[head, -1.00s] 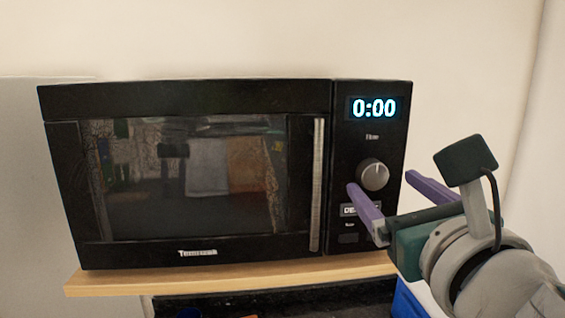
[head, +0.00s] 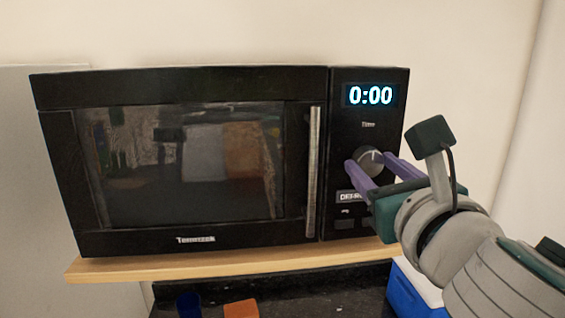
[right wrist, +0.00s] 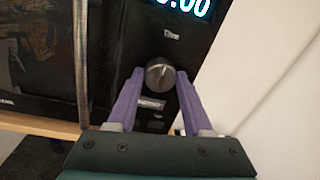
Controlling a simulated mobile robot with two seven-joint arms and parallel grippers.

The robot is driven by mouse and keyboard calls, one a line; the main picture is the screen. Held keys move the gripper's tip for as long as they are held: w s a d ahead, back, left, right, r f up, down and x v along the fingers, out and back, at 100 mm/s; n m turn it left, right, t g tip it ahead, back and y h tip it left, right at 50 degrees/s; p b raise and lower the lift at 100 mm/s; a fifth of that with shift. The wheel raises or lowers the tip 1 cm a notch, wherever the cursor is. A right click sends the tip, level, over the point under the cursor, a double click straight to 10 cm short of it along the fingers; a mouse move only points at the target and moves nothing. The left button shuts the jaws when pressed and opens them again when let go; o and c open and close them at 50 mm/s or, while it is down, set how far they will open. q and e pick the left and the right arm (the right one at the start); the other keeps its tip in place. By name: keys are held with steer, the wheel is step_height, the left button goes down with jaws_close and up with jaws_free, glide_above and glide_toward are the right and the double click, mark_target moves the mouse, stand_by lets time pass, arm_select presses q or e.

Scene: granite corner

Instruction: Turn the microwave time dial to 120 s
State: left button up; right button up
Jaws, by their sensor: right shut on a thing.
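The black microwave (head: 220,86) stands on a wooden shelf, its door shut and its display (head: 370,95) reading 0:00. The round grey time dial (head: 371,158) is on the right panel under the word "Time"; it also shows in the right wrist view (right wrist: 160,74). My right gripper (head: 368,160) has its purple fingers on either side of the dial and is shut on it. In the right wrist view the fingertips (right wrist: 160,72) reach the dial's left and right edges. The dial's pointer line points roughly up. My left gripper is not in view.
A labelled button (head: 350,197) sits just below the dial, close to the fingers. The wooden shelf (head: 200,265) runs under the microwave. Below it are a dark counter, a blue cup (head: 188,304), an orange block (head: 241,309) and a blue-white box (head: 412,290).

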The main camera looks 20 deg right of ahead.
jaws_close()
steer(key=shift+m, duration=0.3)
